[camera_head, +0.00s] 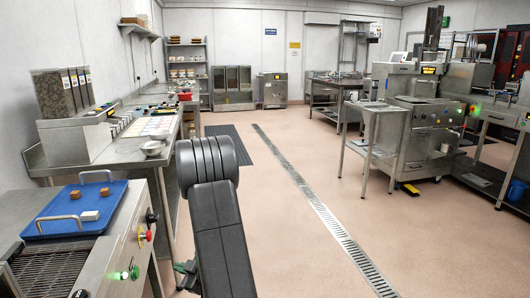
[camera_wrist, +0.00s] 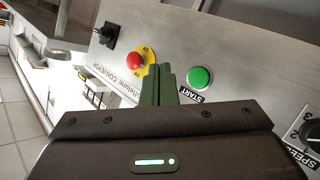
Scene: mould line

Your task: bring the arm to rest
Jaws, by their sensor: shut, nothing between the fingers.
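My gripper (camera_wrist: 162,72) is shut and empty in the wrist view, its green fingers together in front of a steel control panel (camera_wrist: 240,50). The fingertips overlap the gap between a red stop button (camera_wrist: 135,61) on a yellow disc and a green START button (camera_wrist: 199,78). I cannot tell whether they touch the panel. In the head view my dark arm (camera_head: 222,240) is bent, with its elbow high in the middle. Part of the gripper shows low beside the conveyor (camera_head: 115,245), mostly hidden by the arm.
A blue tray (camera_head: 62,208) with handles and small brown and white pieces sits on the conveyor. A long steel bench (camera_head: 125,122) lies behind it. A steel stand (camera_head: 374,120) and machine are at right. The pink floor (camera_head: 300,215) with its drain strip is clear.

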